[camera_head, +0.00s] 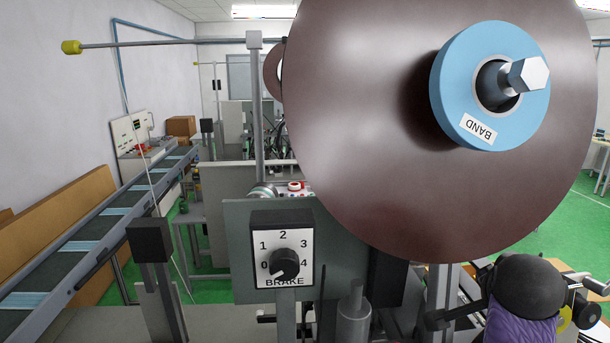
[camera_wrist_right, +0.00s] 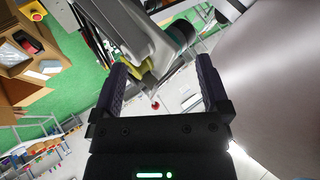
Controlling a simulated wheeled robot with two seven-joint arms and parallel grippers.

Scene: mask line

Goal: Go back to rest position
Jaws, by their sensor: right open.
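My right gripper (camera_wrist_right: 160,67) shows in the right wrist view with its two dark fingers spread apart. Nothing is held between them. Behind the gap, a grey machine part with a yellow piece (camera_wrist_right: 148,68) and a small red ball (camera_wrist_right: 155,105) show. A large smooth brown-grey surface fills the right side of that view, close beside the right finger. My left gripper is in neither view.
A large brown disc (camera_head: 370,130) with a blue hub (camera_head: 447,75) marked BAND fills the upper right. Below it is a BRAKE dial (camera_head: 284,264) with its pointer near 0. A conveyor (camera_head: 70,260) runs along the left. An open cardboard box (camera_wrist_right: 30,55) shows in the wrist view.

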